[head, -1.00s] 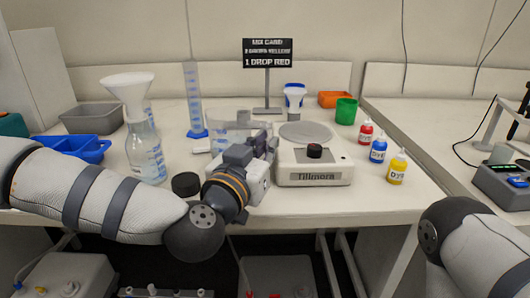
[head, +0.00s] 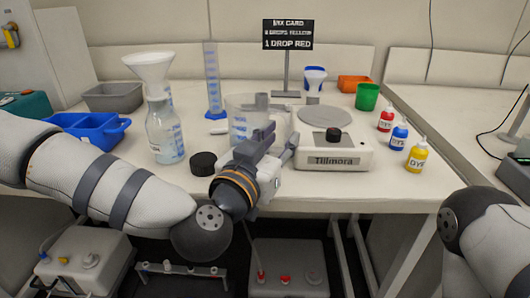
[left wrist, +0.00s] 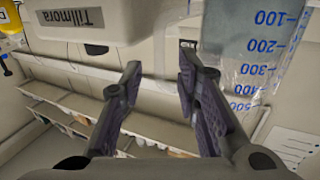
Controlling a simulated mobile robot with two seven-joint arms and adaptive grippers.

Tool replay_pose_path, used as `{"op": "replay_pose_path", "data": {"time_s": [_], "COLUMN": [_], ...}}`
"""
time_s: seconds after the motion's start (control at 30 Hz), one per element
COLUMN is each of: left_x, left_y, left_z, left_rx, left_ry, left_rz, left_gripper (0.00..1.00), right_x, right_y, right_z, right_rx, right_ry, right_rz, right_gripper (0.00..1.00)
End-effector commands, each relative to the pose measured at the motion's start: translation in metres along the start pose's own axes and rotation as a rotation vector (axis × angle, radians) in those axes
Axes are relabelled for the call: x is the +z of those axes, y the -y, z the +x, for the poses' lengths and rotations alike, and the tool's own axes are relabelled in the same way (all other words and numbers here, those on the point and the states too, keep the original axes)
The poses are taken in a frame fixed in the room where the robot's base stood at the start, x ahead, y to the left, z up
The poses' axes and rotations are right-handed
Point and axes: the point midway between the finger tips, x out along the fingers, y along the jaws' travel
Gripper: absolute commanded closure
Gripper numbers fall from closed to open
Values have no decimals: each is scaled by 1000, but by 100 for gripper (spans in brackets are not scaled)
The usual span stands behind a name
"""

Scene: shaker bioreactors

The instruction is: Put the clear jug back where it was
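The clear jug (head: 238,112), with blue scale marks, stands upright on the bench just left of the white Tillmora device (head: 333,152). In the left wrist view the jug (left wrist: 235,50) fills the upper right and the device (left wrist: 90,22) the upper left. My left gripper (head: 276,145) is in front of the jug's right side, near the gap beside the device. In the left wrist view its two fingers (left wrist: 158,75) are apart, with a pale, see-through shape beyond them, perhaps the handle. I see no firm grip on it. My right gripper is out of view.
A black cap (head: 203,164) lies left of my left gripper. A flask with a funnel (head: 164,135) and a measuring cylinder (head: 212,85) stand further left. Red, blue and yellow dye bottles (head: 398,137) and a green cup (head: 367,97) stand right. A sign (head: 288,34) is behind.

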Motion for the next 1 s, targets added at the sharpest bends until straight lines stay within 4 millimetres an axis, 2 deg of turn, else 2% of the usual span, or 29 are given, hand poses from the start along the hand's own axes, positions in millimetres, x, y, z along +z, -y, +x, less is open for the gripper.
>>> {"op": "replay_pose_path", "data": {"time_s": [0.03,0.3,0.43,0.57,0.63,0.67,0.73,0.77,0.8,0.83,0.87,0.9,0.97,1.0], "left_x": [-6,-4,-3,-2,6,17,62,89,130,163,195,235,287,313], "left_y": [0,-1,0,0,-2,-5,-16,-21,-29,-34,-37,-39,-37,-30], "left_z": [-12,-77,-92,-96,-97,-98,-109,-118,-136,-155,-176,-211,-270,-312], "left_rx": [2,2,0,-1,8,20,67,90,121,138,149,151,124,85], "left_ry": [-6,-4,-3,-3,18,47,175,256,383,492,604,762,1000,1151], "left_rz": [2,1,0,-1,-5,-12,-48,-72,-109,-141,-173,-216,-277,-311], "left_gripper": [71,71,71,71,71,71,71,71,71,71,71,71,71,71], "right_x": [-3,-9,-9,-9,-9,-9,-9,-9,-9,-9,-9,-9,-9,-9], "right_y": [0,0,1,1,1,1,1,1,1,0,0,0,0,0], "right_z": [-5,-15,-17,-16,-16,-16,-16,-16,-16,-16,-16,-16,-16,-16], "right_rx": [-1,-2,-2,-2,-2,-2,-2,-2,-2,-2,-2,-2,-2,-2], "right_ry": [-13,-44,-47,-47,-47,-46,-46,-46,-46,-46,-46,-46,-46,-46], "right_rz": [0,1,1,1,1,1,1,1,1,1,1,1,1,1], "right_gripper": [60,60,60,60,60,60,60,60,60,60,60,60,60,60]}}
